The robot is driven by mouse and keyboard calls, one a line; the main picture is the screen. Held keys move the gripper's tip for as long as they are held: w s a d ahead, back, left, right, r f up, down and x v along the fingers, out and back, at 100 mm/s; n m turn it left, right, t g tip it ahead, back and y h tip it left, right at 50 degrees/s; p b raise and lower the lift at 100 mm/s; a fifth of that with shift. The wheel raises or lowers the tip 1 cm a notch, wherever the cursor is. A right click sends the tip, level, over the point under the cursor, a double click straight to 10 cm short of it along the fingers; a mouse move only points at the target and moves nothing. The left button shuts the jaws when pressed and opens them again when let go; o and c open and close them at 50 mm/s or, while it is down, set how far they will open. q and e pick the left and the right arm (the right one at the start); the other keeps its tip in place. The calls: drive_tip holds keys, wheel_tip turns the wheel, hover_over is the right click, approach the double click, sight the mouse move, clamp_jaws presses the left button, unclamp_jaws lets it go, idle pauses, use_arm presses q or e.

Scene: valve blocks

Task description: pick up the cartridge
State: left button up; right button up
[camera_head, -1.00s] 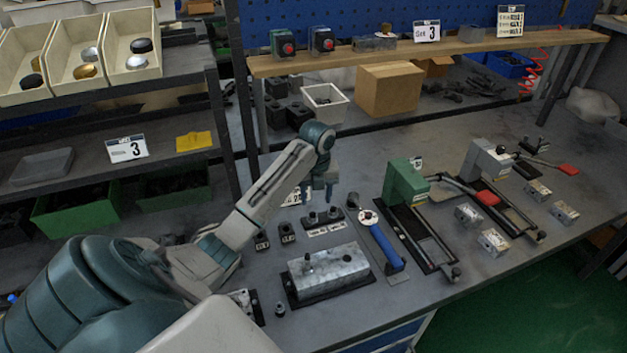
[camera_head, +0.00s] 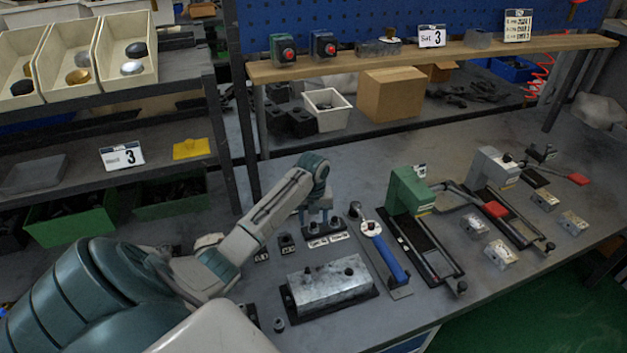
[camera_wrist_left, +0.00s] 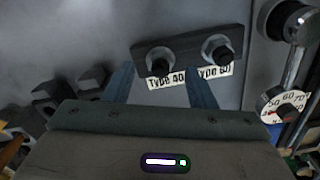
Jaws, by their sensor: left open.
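A small dark rack (camera_head: 345,237) stands on the bench and holds two dark cartridges. In the left wrist view the left cartridge (camera_wrist_left: 159,66) is above a "Type 40" label and the right cartridge (camera_wrist_left: 218,50) above a "Type 60" label. Each has a dark tip and a pale ring. My left gripper (camera_head: 314,214) is open over the rack, fingers pointing down. In the left wrist view its fingers (camera_wrist_left: 160,78) lie either side of the Type 40 cartridge. Contact cannot be told. My right gripper is not in view.
A metal valve block (camera_head: 328,282) sits on a dark base in front of the rack. A blue-handled torque wrench (camera_head: 384,252) lies to the right, beside a green clamp fixture (camera_head: 407,190). Small black blocks (camera_head: 286,243) stand left of the rack.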

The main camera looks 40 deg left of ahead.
use_arm(q)
drive_tip(key=shift+f, duration=0.9)
drive_tip(key=c, duration=1)
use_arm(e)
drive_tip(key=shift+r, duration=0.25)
use_arm(q)
drive_tip(key=shift+r, duration=0.1)
